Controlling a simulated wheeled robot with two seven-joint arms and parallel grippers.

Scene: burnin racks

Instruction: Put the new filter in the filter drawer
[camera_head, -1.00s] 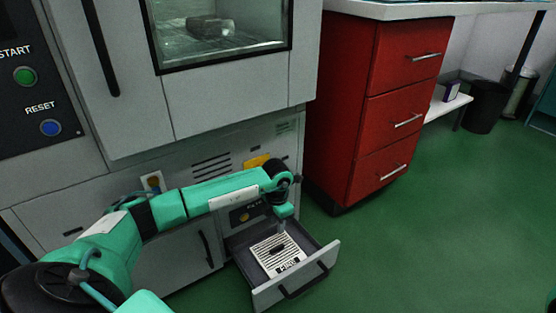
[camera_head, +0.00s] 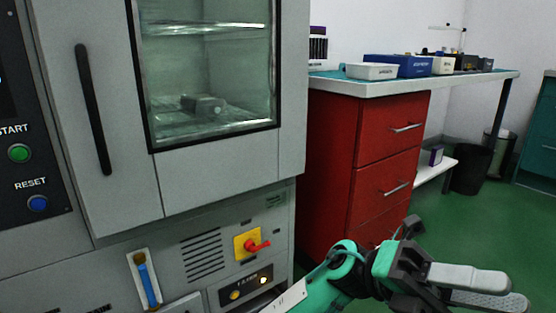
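My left gripper (camera_head: 497,292) is at the lower right, raised in front of the red drawer cabinet. Its two pale fingers point right and stand a little apart, with a textured inner pad showing on the lower one. I see nothing held between them. The filter drawer and the filter are out of view below the picture's bottom edge. My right gripper is not in view.
Green floor (camera_head: 470,235) is clear at right.

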